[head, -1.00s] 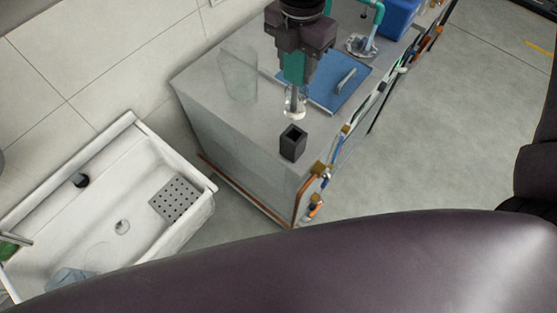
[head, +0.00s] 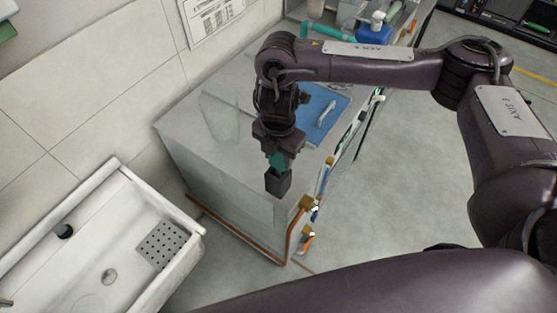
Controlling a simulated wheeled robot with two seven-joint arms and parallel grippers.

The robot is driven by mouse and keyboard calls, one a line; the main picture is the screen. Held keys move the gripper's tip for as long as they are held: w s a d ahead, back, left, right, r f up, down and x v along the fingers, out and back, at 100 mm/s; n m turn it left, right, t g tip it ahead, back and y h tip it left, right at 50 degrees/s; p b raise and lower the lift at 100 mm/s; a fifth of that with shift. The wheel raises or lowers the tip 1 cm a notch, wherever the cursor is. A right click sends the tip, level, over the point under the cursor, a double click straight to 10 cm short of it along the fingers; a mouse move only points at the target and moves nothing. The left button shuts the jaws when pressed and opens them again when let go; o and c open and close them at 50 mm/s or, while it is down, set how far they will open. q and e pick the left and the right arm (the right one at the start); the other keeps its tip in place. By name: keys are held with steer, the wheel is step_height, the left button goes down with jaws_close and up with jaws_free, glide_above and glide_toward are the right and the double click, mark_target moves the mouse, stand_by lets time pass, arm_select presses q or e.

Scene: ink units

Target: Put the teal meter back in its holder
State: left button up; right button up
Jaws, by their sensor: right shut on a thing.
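The teal meter (head: 278,160) is upright in the jaws of my right gripper (head: 278,150), at the near end of the grey counter. Its upper part is covered by the gripper. The small black square holder (head: 278,183) stands on the counter directly below. The meter's pale lower end does not show; it appears to be down inside the holder's mouth, though how deep I cannot tell. My right gripper is shut on the meter, just above the holder. My left gripper is out of view.
A clear container (head: 222,118) stands left of the gripper. A blue mat (head: 318,112) with a handle-like piece lies behind. Pipes with brass fittings (head: 306,203) run along the counter's right edge. A white sink (head: 110,235) is at lower left.

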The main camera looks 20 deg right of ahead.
step_height(320, 180, down, 2)
steer(key=shift+s+a+f, duration=0.1)
steer(key=shift+f, duration=0.1)
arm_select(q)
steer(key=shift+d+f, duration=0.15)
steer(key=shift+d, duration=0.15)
arm_select(e)
steer(key=shift+f, duration=0.15)
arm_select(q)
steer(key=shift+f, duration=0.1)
arm_select(e)
steer(key=o, duration=1)
steer(key=shift+f, duration=0.1)
steer(key=shift+r, duration=0.25)
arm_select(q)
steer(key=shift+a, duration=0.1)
arm_select(e)
step_height(320, 180, up, 12)
steer(key=shift+f, duration=0.1)
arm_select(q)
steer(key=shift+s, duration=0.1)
